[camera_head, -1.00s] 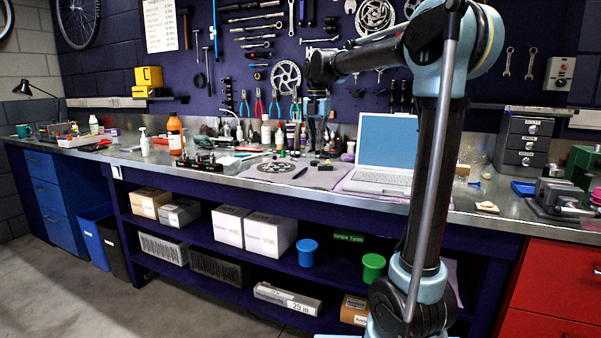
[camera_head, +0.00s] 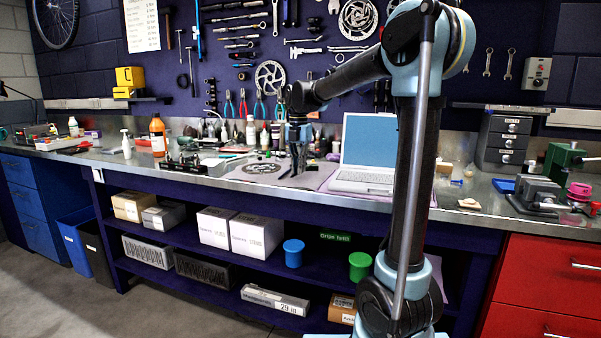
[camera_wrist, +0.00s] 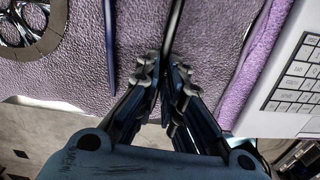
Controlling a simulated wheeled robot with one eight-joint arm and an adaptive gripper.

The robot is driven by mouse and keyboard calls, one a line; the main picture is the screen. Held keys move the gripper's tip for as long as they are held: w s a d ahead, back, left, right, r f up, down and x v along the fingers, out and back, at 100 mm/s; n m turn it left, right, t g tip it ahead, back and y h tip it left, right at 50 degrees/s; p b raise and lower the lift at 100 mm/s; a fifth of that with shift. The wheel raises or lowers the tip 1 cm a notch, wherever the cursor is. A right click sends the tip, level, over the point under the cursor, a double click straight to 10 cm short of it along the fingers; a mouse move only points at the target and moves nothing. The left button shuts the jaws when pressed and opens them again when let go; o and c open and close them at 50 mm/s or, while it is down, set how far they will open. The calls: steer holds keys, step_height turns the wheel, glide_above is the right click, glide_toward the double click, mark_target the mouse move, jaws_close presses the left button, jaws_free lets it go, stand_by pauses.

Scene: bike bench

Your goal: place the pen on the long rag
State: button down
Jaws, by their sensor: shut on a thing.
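My gripper (camera_head: 297,168) is low over the purple rag (camera_head: 312,182) on the workbench, between the brake disc and the laptop. In the wrist view its fingertips (camera_wrist: 163,65) are shut on a thin dark rod, which I take as the pen (camera_wrist: 173,28); it extends away from the fingers above the purple rag (camera_wrist: 80,77). Whether the pen touches the rag cannot be told. A dark blue slim tool (camera_wrist: 108,45) lies on the rag just left of the fingers. Another purple strip of cloth (camera_wrist: 252,75) runs beside the laptop.
The open laptop (camera_head: 367,150) stands close to the right of my gripper; its keyboard (camera_wrist: 298,78) shows in the wrist view. A brake disc (camera_head: 262,168) lies to the left. Bottles and small tools crowd the back. The bench's front edge (camera_head: 240,183) is near.

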steer(key=shift+f, duration=0.7)
steer(key=c, duration=1.7)
jaws_free()
steer(key=shift+f, duration=0.1)
step_height(320, 180, up, 12)
steer(key=shift+r, duration=0.15)
